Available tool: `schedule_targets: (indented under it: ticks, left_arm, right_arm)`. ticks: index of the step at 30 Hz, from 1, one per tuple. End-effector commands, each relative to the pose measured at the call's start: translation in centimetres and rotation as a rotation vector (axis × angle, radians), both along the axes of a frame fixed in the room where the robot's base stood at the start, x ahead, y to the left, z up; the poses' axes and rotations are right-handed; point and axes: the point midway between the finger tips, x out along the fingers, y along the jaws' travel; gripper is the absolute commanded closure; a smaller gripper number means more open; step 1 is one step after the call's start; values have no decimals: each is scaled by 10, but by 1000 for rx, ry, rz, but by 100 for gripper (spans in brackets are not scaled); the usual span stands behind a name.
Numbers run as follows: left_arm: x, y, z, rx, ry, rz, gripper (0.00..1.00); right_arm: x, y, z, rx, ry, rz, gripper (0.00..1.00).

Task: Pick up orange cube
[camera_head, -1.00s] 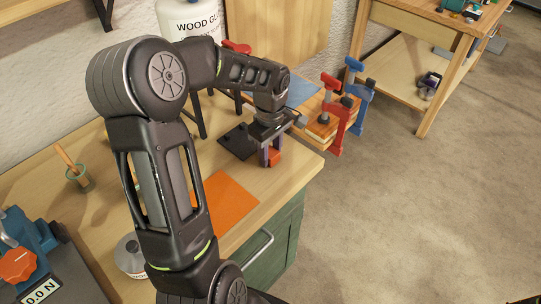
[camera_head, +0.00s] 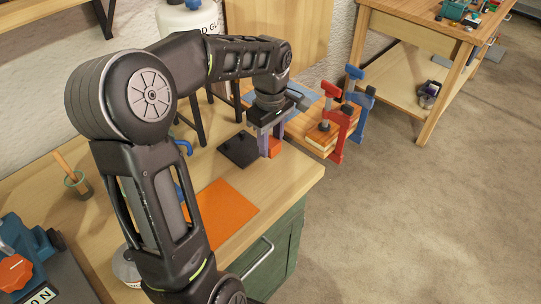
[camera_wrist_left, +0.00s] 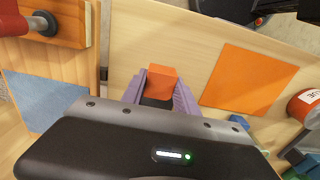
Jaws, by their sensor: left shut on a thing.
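The orange cube (camera_head: 275,147) is between the purple fingers of my left gripper (camera_head: 272,152), near the right end of the workbench. The left wrist view also shows the cube (camera_wrist_left: 163,84) with a finger against each side, and my left gripper (camera_wrist_left: 160,93) is shut on it. The cube looks slightly above the bench top, but the gap is hard to judge. My right gripper is in neither view.
A black plate (camera_head: 238,150) lies left of the cube, and an orange mat (camera_head: 222,208) lies nearer the front. Red and blue clamps (camera_head: 338,125) on wooden boards stand to the right. A glue bottle (camera_head: 188,20) stands at the back.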

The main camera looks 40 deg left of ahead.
Motion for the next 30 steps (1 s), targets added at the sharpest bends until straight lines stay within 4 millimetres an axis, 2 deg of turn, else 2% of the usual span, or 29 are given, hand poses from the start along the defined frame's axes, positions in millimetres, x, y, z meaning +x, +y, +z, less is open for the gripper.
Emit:
schedule_targets:
  ticks: [3, 7, 30]
  left_arm:
    - [1, 0, 19, 1, -2, 0, 100]
    - [0, 0, 30, 1, -1, 1, 100]
    - [0, 0, 31, 0, 1, 0, 100]
  right_arm:
    - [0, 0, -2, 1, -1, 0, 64]
    - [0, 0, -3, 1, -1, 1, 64]
    - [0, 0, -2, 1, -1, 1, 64]
